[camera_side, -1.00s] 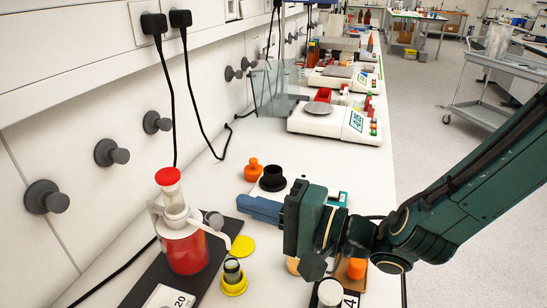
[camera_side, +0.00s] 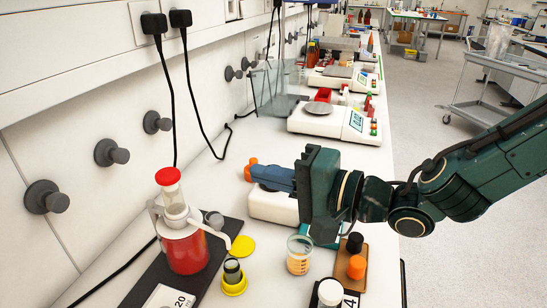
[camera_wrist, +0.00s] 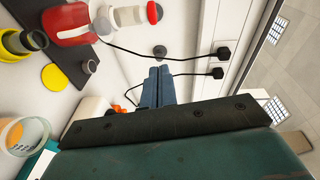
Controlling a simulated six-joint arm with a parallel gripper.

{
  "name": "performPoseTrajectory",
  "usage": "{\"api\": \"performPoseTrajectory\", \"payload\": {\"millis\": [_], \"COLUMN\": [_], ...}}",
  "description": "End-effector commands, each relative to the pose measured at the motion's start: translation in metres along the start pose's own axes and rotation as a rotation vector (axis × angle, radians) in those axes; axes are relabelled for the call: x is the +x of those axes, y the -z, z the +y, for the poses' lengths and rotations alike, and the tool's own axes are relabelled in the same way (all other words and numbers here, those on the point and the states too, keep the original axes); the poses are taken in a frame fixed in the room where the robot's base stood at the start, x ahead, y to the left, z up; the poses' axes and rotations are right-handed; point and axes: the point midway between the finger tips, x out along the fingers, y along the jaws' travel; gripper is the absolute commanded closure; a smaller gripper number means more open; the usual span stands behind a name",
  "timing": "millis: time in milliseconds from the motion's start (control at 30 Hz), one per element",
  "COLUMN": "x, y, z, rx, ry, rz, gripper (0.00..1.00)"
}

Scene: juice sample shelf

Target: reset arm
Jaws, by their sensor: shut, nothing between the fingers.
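My gripper (camera_side: 268,176) is dark green with blue fingers. In the side view it hangs above the bench, its fingers pointing left toward the wall. The fingers are shut together and hold nothing. In the wrist view the blue fingers (camera_wrist: 156,86) lie side by side, with the white wall behind them. A white device (camera_side: 272,204) stands below the fingers, partly hidden by my gripper. An orange item (camera_side: 250,168) shows just past the fingertips.
A red bottle with dispenser (camera_side: 184,245) stands on a dark tray at left. Near it are a yellow lid (camera_side: 242,246) and a small jar in a yellow holder (camera_side: 233,275). A glass beaker with orange contents (camera_side: 299,256) and capped bottles (camera_side: 356,267) stand below my gripper. Scales (camera_side: 335,124) stand farther back.

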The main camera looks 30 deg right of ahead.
Motion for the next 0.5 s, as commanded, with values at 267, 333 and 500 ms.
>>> {"api": "performPoseTrajectory", "payload": {"millis": [267, 333, 500], "x": [-0.036, -0.049, -0.086], "y": [0.066, 0.081, 0.112], "z": [-0.004, -0.004, -0.001], "rx": [-0.213, -0.27, -0.399], "ry": [-0.193, -0.251, -0.395], "rz": [0.103, 0.118, 0.13], "gripper": [1.0, 1.0, 1.0]}}
